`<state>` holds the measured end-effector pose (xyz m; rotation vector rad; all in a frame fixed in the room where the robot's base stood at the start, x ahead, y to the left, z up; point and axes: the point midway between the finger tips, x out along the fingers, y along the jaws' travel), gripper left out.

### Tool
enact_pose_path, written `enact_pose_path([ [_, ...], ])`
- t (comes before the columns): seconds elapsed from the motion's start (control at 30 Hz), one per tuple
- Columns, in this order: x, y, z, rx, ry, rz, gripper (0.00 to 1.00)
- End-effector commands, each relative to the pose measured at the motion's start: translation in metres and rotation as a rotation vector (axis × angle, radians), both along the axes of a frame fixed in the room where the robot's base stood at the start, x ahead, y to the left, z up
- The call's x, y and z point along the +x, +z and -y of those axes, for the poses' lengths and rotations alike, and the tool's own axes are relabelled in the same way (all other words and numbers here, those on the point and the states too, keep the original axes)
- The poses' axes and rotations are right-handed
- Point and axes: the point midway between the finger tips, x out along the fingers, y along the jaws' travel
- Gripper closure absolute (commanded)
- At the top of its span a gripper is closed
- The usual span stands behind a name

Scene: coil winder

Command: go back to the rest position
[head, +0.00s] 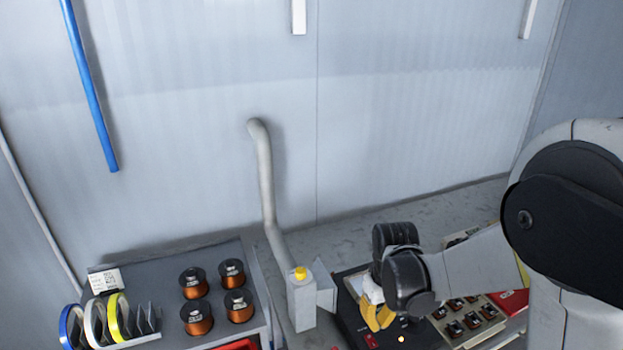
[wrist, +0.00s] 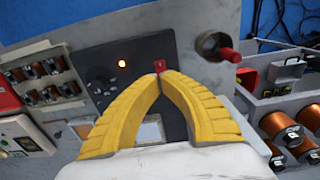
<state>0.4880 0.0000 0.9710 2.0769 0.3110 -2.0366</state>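My gripper (head: 378,318) has yellow fingers and hangs over the dark control panel (head: 350,314) at the lower right of the head view. In the wrist view my gripper (wrist: 160,73) is shut, its two fingertips meeting with nothing visible between them. A small red switch (wrist: 159,64) on the panel shows just past the tips; I cannot tell whether they touch it. It also shows in the head view (head: 371,341). No marked rest position is visible.
Left in the head view, a grey bench (head: 175,262) holds copper coils (head: 198,318) and tape rolls (head: 119,318). A grey post with a yellow button (head: 300,273) and a bent pipe (head: 265,180) stand beside the panel. A tray of small coils (head: 488,312) lies right. Space above is free.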

Motion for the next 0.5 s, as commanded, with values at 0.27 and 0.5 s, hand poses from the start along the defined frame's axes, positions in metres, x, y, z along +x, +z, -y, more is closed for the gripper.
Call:
enact_pose_path([
  [0.27,-0.033,0.070,0.000,0.010,-0.094,0.188,1.00],
  [0.5,-0.078,0.113,0.000,0.041,-0.191,0.384,1.00],
])
